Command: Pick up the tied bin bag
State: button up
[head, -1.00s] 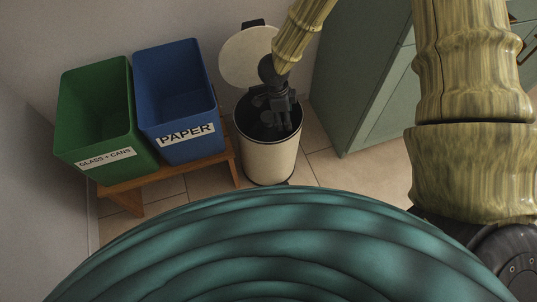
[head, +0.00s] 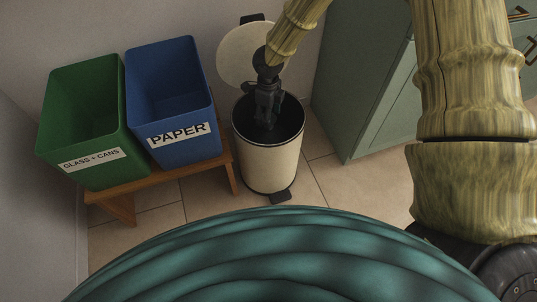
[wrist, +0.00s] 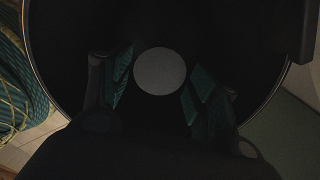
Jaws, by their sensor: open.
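The cream pedal bin (head: 268,165) stands on the tiled floor with its round lid (head: 240,52) tipped up against the wall. My gripper (head: 266,122) points down into its dark mouth. In the wrist view my gripper (wrist: 160,85) is open, with teal-padded fingers spread on either side of a pale grey round patch (wrist: 160,71). I cannot tell whether this patch is part of the tied bin bag or something else. The rest of the bin's inside is nearly black, so no bag outline or knot can be made out. Nothing is visibly held.
A green GLASS + CANS crate (head: 81,160) and a blue PAPER crate (head: 178,140) stand on a low wooden bench (head: 185,171) left of the bin. A green cabinet (head: 365,90) stands close on the right. Tiled floor (head: 318,182) is clear in front of it.

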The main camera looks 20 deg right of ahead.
aim_at(277, 134)
jog(key=shift+f+b, duration=0.95)
jog(key=shift+f, duration=1.75)
jog(key=shift+c, duration=0.3)
jog(key=shift+r, duration=0.1)
grip_shut()
